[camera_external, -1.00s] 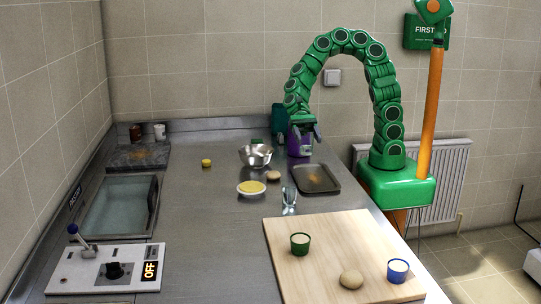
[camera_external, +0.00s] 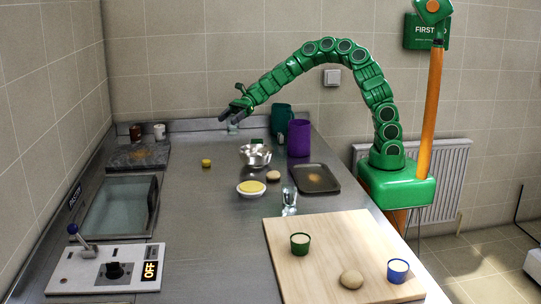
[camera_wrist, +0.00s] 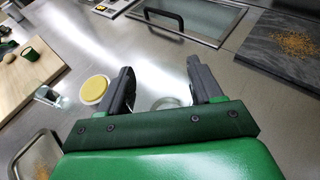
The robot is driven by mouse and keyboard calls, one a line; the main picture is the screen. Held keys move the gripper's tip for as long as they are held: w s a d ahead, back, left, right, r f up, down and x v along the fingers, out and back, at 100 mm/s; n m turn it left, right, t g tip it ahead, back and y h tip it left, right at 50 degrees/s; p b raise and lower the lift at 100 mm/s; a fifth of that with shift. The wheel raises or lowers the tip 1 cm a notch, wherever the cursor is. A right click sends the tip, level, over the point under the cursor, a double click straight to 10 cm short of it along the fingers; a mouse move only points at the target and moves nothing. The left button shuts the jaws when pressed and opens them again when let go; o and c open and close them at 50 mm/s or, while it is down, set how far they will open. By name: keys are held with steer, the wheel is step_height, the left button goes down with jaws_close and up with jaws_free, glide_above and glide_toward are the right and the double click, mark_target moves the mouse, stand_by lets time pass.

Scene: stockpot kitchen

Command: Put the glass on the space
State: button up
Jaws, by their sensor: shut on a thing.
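My gripper (camera_external: 235,117) is shut on a clear glass (camera_external: 232,128), held in the air above the back of the counter. In the wrist view the glass (camera_wrist: 165,103) shows faintly between the two fingers (camera_wrist: 163,90), partly hidden by them. A second clear glass (camera_external: 289,206) stands on the counter behind the wooden board; it also shows at the left of the wrist view (camera_wrist: 45,94). Nothing in view is labelled as the space. A dark stone slab (camera_external: 120,160) with an orange-brown pile lies at the back left, and at the right of the wrist view (camera_wrist: 275,55).
A metal bowl (camera_external: 256,158), a yellow-filled bowl (camera_external: 251,190), a dark tray (camera_external: 331,184), a purple container (camera_external: 299,138) and a teal container (camera_external: 281,118) stand right of centre. The wooden board (camera_external: 280,255) holds cups. Counter (camera_external: 205,215) left of centre is mostly clear.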

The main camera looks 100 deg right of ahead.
steer(key=w+d+m+t+h, duration=0.1)
steer(key=w+d+m+h, duration=0.1)
steer(key=d, duration=0.5)
steer(key=shift+t, duration=0.3)
steer(key=shift+w+d+f, duration=0.6)
steer(key=shift+w+f, duration=1.65)
steer(key=shift+w, duration=0.15)
steer(key=shift+w+d+f, duration=0.55)
steer(key=shift+w+f, duration=1.65)
steer(key=shift+w, duration=0.15)
steer(key=shift+w+d+f, duration=0.6)
steer(key=shift+w+f, duration=1.65)
steer(key=shift+w, duration=0.15)
steer(key=shift+f, duration=0.1)
steer(key=o, duration=1.2)
